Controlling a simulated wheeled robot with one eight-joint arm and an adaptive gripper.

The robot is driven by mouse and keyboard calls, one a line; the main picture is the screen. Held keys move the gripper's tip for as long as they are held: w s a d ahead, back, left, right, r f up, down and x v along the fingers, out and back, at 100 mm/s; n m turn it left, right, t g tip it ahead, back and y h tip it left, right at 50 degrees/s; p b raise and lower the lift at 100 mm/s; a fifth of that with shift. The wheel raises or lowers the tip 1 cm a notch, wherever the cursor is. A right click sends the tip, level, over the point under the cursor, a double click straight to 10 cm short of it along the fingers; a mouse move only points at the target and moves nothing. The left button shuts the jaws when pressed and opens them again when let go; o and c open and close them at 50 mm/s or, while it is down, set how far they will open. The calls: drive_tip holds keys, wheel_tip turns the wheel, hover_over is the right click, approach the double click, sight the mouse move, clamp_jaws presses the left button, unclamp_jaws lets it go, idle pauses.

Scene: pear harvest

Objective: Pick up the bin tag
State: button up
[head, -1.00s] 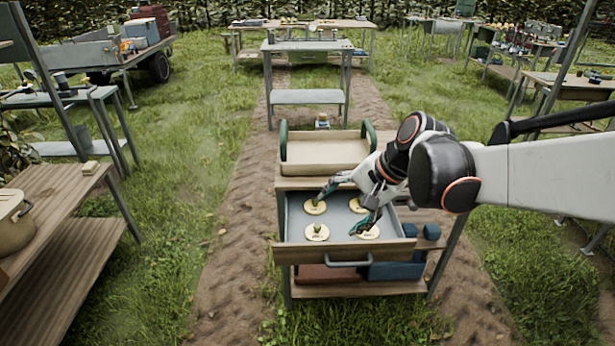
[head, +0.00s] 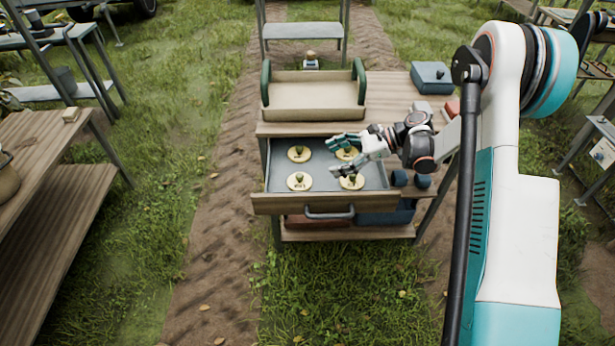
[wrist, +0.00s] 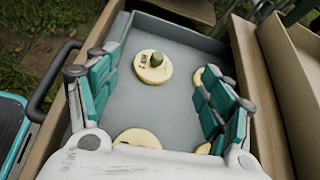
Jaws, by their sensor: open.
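Several round cream tags with green knobs lie in the open grey drawer (head: 321,177). I cannot tell by marking which is the bin tag. In the head view they are front left (head: 299,182), back left (head: 300,154), front right (head: 351,183) and back right (head: 347,154). My gripper (head: 333,157) is open and empty over the drawer's right part, its fingers pointing left. In the wrist view the front-left tag (wrist: 153,68) shows ahead between the spread fingers (wrist: 160,66). The right finger partly hides another tag. The front-right tag (wrist: 137,138) is partly cut off by my gripper's body.
The drawer has a wooden front with a grey handle (head: 329,212). A tan tray (head: 315,97) with green handles stands on the table behind it. A blue box (head: 431,77) sits to its right. Blue and red bins sit below. Grass lies in front.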

drive_tip(key=f, duration=0.1)
drive_tip(key=d+f, duration=0.1)
drive_tip(key=f, duration=0.1)
drive_tip(key=shift+w+d+f+m+y, duration=0.25)
drive_tip(key=shift+w+m+y, duration=0.05)
drive_tip(key=shift+m+y, duration=0.1)
drive_tip(key=shift+a+f, duration=0.15)
drive_tip(key=b, duration=0.2)
approach(299, 175)
drive_tip(key=x, duration=0.3)
drive_tip(key=shift+a+f, duration=0.2)
drive_tip(key=shift+f, duration=0.35)
drive_tip(key=shift+b+x, duration=1.55)
drive_tip(key=shift+x, duration=1.65)
drive_tip(key=shift+w+r, duration=0.1)
drive_tip(key=shift+r, duration=0.1)
drive_tip(key=shift+c, duration=0.6)
drive_tip(key=c, duration=0.7)
